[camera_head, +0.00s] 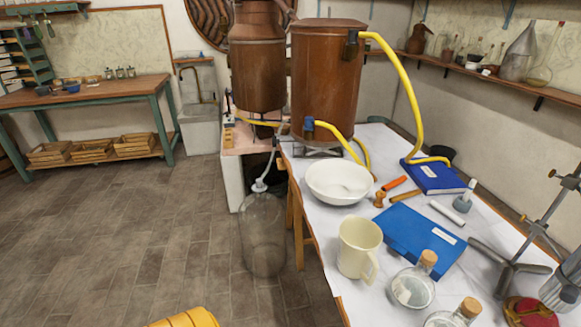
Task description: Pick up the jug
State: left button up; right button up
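The jug (356,250) is cream-coloured and stands upright near the left edge of the white-covered table (329,234), its handle towards the lower right.
Around the jug are a white bowl (338,182), a blue folder (416,236) and corked flasks (411,289). A metal stand (510,266) is at the right. Copper vessels (326,75) with yellow hoses stand behind. A large glass bottle (263,236) is on the floor.

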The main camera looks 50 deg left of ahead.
aim_at(359, 238)
jog(key=u, duration=1.05)
jog(key=k+j+z, duration=0.1)
jog(key=z, duration=1.25)
jog(key=u, duration=1.3)
